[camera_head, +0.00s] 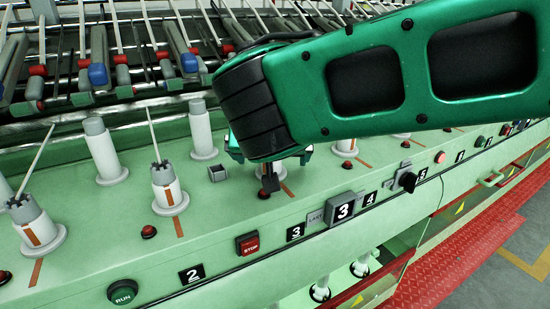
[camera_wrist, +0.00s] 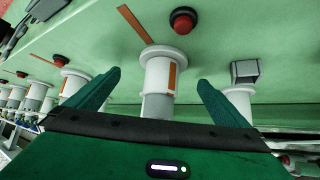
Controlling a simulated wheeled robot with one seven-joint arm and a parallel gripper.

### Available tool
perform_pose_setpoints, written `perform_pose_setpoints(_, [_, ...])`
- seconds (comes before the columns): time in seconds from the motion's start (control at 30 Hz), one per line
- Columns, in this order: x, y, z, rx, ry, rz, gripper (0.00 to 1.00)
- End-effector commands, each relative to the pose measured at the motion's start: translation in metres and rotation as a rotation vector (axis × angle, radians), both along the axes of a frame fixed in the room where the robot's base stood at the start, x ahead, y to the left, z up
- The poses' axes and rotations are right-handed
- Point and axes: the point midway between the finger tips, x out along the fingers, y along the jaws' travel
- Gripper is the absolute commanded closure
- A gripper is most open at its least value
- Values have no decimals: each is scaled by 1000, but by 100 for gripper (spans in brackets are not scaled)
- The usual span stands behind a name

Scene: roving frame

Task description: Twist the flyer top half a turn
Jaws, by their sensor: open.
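In the wrist view, a white flyer top (camera_wrist: 158,75) with an orange stripe on its side stands on a wide round base on the green deck. Its near end is grey and partly hidden by my gripper's body. My gripper (camera_wrist: 158,80) is open, one finger on each side of the flyer top, with visible gaps and no contact seen. In the head view, my gripper (camera_head: 270,154) is at station 3, mostly hidden behind my arm. Only a little of that flyer shows below it.
Neighbouring flyers with slotted tops (camera_head: 167,187) and plain grey-capped posts (camera_head: 103,151) stand along the deck (camera_head: 110,225). A red knob (camera_wrist: 183,19) and a small grey box (camera_wrist: 245,72) are close to the flyer. A red STOP button (camera_head: 247,243) is on the front edge.

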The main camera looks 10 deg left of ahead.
Motion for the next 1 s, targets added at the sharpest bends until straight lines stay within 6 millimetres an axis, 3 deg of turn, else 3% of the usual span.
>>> perform_pose_setpoints(0.17, [1,-1,1,0,-1,44,0])
perform_pose_setpoints(0.8, [0,-1,-1,0,1,518,0])
perform_pose_setpoints(1.0, [0,0,0,-1,1,571,0])
